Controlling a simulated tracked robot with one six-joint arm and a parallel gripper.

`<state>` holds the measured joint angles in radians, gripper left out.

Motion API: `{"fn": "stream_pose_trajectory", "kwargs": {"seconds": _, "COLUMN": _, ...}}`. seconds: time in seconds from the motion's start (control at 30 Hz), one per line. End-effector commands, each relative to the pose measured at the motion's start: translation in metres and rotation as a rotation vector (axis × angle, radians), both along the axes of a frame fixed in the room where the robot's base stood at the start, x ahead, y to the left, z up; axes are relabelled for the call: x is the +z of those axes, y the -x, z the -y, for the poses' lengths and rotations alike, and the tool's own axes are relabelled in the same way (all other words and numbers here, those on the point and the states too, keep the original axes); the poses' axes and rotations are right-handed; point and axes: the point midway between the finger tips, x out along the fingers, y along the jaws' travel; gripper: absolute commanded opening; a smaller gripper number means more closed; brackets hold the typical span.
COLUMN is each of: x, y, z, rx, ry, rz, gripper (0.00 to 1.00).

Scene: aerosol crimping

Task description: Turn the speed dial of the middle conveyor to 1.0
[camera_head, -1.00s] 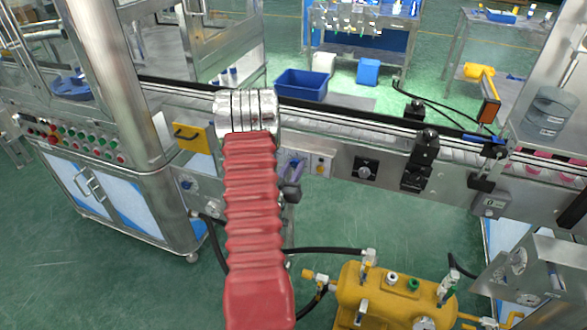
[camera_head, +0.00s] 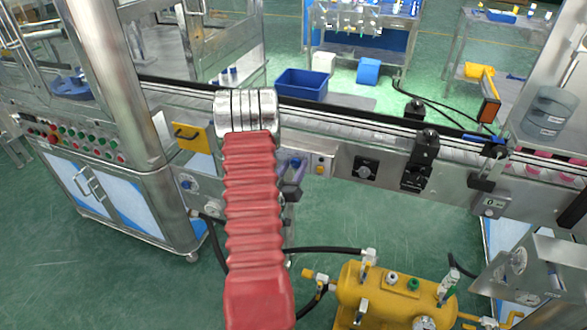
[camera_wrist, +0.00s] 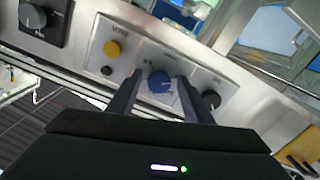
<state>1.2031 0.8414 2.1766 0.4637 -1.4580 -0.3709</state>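A blue knob (camera_wrist: 159,82) sits on a light control panel (camera_wrist: 146,54) in the wrist view. My gripper (camera_wrist: 160,80) is open, with one dark finger on each side of the blue knob; small gaps seem to show between fingers and knob. On the same panel are a yellow button (camera_wrist: 112,48), a small black button (camera_wrist: 106,70) and a black dial (camera_wrist: 211,99). Their labels are too blurred to read, so I cannot tell which is the speed dial. In the head view my red-sleeved arm hides most of this panel (camera_head: 318,172).
A larger black dial on a square plate (camera_head: 366,167) sits right of the panel, also in the wrist view (camera_wrist: 44,18). Black sensor brackets (camera_head: 420,160) stand on the conveyor (camera_head: 345,127). A yellow tank (camera_head: 392,295) with hoses stands below. A yellow handle plate (camera_head: 191,138) is left.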

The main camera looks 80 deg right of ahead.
Motion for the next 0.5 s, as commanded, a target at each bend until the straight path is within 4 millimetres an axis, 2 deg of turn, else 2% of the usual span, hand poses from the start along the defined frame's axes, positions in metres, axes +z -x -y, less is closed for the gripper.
{"fn": "stream_pose_trajectory", "kwargs": {"seconds": 0.27, "x": 0.001, "y": 0.0, "z": -0.001, "rx": -0.001, "ry": 0.001, "rz": 0.001, "gripper": 0.46}}
{"fn": "stream_pose_trajectory", "kwargs": {"seconds": 0.5, "x": 0.0, "y": -0.003, "z": -0.021, "rx": 0.001, "ry": 0.0, "rz": 0.0, "gripper": 0.46}}
